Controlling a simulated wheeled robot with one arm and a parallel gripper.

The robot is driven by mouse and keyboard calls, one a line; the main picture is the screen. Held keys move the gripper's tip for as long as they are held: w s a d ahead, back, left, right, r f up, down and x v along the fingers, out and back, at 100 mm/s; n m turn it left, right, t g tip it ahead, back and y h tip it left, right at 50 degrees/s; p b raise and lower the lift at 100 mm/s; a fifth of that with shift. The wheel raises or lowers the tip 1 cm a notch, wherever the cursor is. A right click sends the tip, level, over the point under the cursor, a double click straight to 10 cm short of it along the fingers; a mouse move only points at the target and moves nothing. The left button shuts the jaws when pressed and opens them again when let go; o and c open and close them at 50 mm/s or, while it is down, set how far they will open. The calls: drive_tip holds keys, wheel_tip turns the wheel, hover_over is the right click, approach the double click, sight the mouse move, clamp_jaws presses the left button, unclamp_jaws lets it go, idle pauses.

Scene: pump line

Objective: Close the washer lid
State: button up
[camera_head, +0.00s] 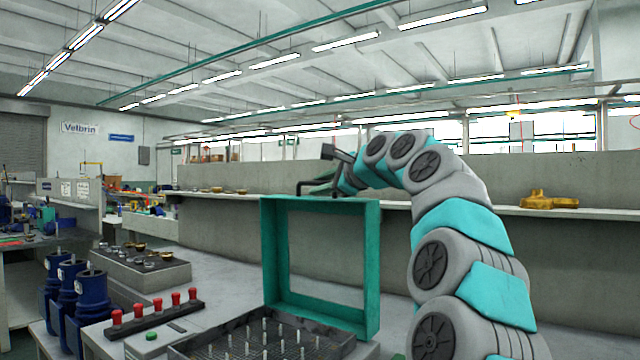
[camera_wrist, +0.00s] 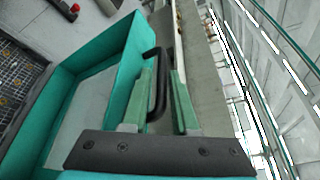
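The teal washer lid (camera_head: 372,265) stands upright and open, with a clear window in its frame. Its black bar handle (camera_head: 320,187) is on the top edge. The wrist view shows the lid (camera_wrist: 118,68) at left and the handle (camera_wrist: 158,90) between my gripper's two pale green fingers (camera_wrist: 163,68). The fingers are apart, with a gap beside the handle; whether either touches it I cannot tell. The washer basket (camera_head: 215,345) with several upright pins lies below the lid.
Left of the washer are a strip with several red knobs (camera_head: 155,308), a green button (camera_head: 152,336), blue pumps (camera_head: 90,300) and a grey parts block (camera_head: 145,268). A low grey wall (camera_head: 225,235) with a ledge runs behind. A yellow part (camera_head: 550,201) lies on the ledge.

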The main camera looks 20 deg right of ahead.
drive_tip(key=shift+w, duration=0.15)
clamp_jaws()
idle(1.4)
